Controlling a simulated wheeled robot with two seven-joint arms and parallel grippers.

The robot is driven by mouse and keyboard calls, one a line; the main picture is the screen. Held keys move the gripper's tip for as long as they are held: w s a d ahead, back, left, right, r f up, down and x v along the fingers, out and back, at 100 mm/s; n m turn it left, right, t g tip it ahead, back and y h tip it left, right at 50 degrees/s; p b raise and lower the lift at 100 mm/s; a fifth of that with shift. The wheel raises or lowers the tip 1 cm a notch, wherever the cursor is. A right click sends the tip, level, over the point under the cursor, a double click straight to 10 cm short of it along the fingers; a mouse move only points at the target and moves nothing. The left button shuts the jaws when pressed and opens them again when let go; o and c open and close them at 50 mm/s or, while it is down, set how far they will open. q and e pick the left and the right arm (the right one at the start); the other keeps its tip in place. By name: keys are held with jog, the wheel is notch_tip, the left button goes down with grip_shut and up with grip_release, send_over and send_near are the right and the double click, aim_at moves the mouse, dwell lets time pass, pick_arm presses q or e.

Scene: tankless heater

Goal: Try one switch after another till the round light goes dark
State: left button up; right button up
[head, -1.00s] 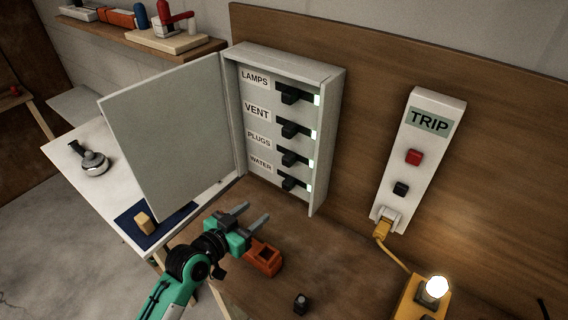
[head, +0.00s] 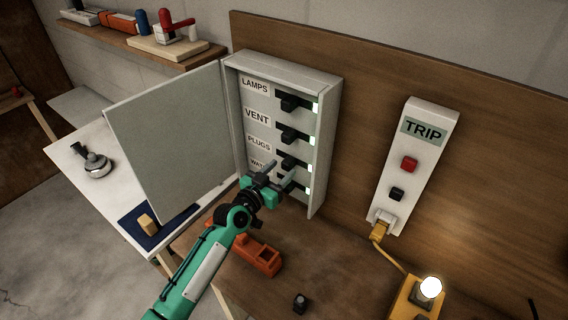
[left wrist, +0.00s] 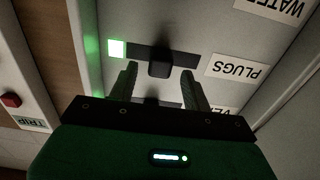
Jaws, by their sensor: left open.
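An open breaker box (head: 333,90) has a column of black switches with lit green-white indicators: LAMPS (head: 290,103), VENT (head: 290,133), PLUGS (head: 289,162) and WATER, the lowest, partly hidden by my gripper. My left gripper (head: 280,169) is open in front of the lower switches. In the left wrist view, which is upside down, the PLUGS switch (left wrist: 160,64) shows just beyond and between the open fingers (left wrist: 158,84); contact cannot be told. Its indicator (left wrist: 116,48) glows. The round light (head: 431,287) is lit on a yellow block. My right gripper is not in view.
The box door (head: 170,140) stands open on the left. A TRIP panel (head: 418,165) with red and black buttons is on the right, with a yellow plug (head: 378,231) and cord. An orange block (head: 257,257) lies on the bench below the box.

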aim_at(281, 152)
pick_arm(q)
jog(key=shift+x, duration=1.2)
jog(key=shift+c, duration=0.2)
grip_shut()
jog(key=shift+w+a+f+b, duration=0.2)
jog(key=shift+w+a+b, duration=0.05)
jog(key=shift+a+b, duration=0.15)
jog(key=shift+w+a+b, duration=0.9)
jog(key=shift+a+b, duration=0.25)
jog(key=shift+w+a+r, duration=0.15)
jog(key=shift+a, duration=0.1)
jog(key=shift+r, duration=0.1)
